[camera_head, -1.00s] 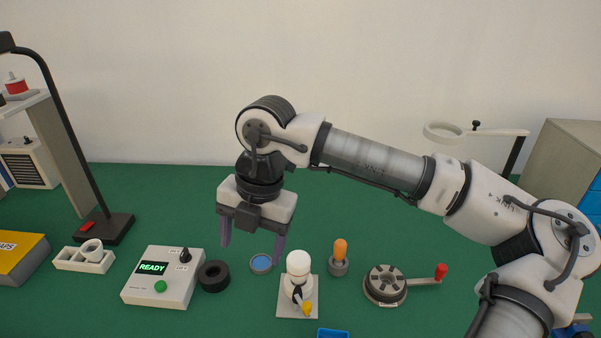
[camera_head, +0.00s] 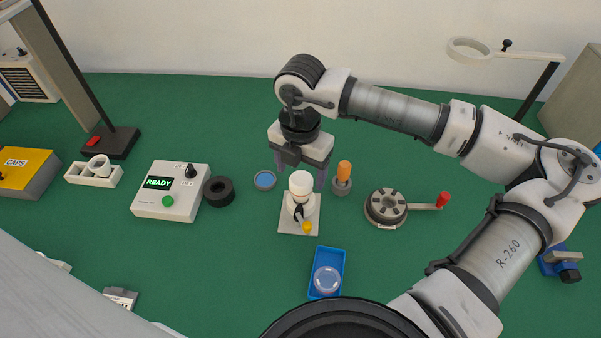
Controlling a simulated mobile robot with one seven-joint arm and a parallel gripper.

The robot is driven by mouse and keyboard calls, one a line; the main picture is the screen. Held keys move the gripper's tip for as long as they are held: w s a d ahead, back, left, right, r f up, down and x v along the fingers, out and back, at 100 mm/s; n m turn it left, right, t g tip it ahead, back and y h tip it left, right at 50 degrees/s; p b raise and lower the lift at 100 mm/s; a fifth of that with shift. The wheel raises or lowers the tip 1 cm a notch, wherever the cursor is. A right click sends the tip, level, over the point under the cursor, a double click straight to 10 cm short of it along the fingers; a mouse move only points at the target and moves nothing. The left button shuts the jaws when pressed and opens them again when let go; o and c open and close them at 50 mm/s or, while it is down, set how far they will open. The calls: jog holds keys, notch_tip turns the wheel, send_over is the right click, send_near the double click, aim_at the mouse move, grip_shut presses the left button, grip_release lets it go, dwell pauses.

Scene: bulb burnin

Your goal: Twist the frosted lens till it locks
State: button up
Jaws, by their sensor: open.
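A white, rounded cap (camera_head: 301,183) tops a small fixture on a pale square base plate (camera_head: 290,227), with a dark lever and yellow knob at its front. A pale translucent disc (camera_head: 327,281) lies in a blue tray (camera_head: 343,257) in front of it. A small round dish or ring with a blue face (camera_head: 264,180) lies to the left of the fixture. I cannot tell for sure which of these is the frosted lens. My gripper (camera_head: 301,172) points down, open, its fingers to either side of the white cap in the picture. I see no contact; the exact depth is unclear.
An orange-tipped holder (camera_head: 343,178) stands close to the right finger. A round chuck with a red-handled crank (camera_head: 386,207) is further right. A black ring (camera_head: 219,191) and a control box reading READY (camera_head: 171,192) are to the left. Green mat is clear behind.

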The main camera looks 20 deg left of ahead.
aim_at(300, 179)
jog(key=shift+f, duration=1.65)
jog(key=c, duration=1)
jog(key=shift+f, duration=0.1)
jog(key=shift+m+b, duration=1.3)
jog(key=shift+b, duration=0.05)
jog(key=shift+m, duration=0.3)
jog(key=shift+m+b, duration=0.4)
jog(key=shift+b, duration=0.4)
